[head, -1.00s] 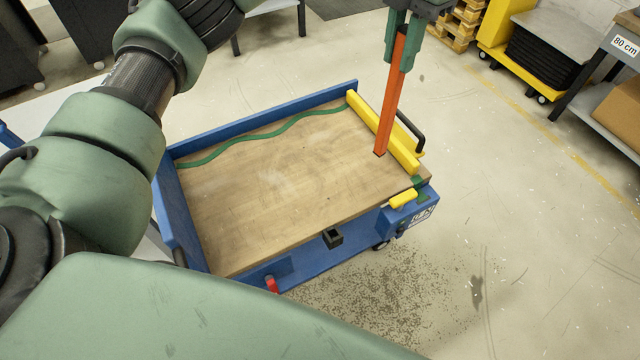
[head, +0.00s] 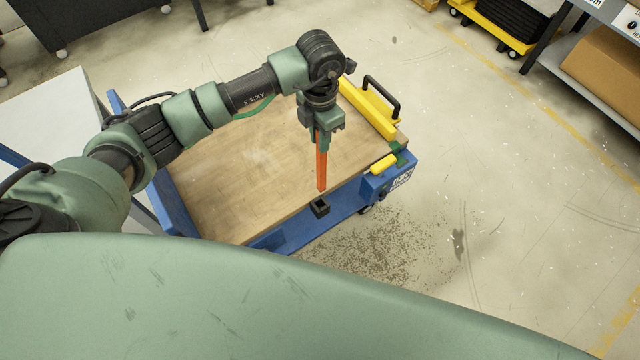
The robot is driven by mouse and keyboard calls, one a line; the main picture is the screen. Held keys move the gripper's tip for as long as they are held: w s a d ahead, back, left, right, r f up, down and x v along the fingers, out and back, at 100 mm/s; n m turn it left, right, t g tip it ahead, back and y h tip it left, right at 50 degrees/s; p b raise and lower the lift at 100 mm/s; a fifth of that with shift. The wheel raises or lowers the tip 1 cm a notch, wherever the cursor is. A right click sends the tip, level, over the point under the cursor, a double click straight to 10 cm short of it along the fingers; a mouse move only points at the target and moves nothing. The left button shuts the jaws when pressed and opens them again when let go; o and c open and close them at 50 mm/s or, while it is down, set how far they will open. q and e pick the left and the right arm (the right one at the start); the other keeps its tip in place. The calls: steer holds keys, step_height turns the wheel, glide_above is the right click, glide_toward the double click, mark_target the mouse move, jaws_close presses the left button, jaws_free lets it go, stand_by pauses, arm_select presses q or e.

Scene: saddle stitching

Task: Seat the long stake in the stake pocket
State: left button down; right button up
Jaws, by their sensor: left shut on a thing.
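The long stake (head: 321,170) is an orange bar, held about upright by my left gripper (head: 321,130), which is shut on its upper part. The stake's lower end points down just above and behind the stake pocket in the picture. The stake pocket (head: 320,207) is a small black square socket on the near side of the blue cart (head: 290,236). The stake's tip looks apart from the pocket; the exact height gap is hard to tell. My right gripper is not in view.
The cart has a wooden deck (head: 225,185), a yellow bar (head: 368,108) and a black handle (head: 382,96) at its right end. A yellow block (head: 384,163) sits at the near right corner. Floor to the right is clear. My green body covers the lower picture.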

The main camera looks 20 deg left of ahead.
mark_target(320, 172)
arm_select(q)
step_height(320, 172, down, 10)
steer(key=b, duration=0.5)
steer(key=shift+f, duration=0.2)
steer(key=shift+f+b, duration=0.4)
steer(key=shift+b, duration=0.05)
step_height(320, 172, down, 4)
steer(key=b, duration=0.3)
steer(key=shift+d, duration=0.1)
steer(key=shift+w, duration=0.1)
steer(key=c, duration=1.3)
jaws_free()
step_height(320, 172, up, 12)
steer(key=shift+r+b, duration=0.1)
steer(key=shift+b, duration=1.1)
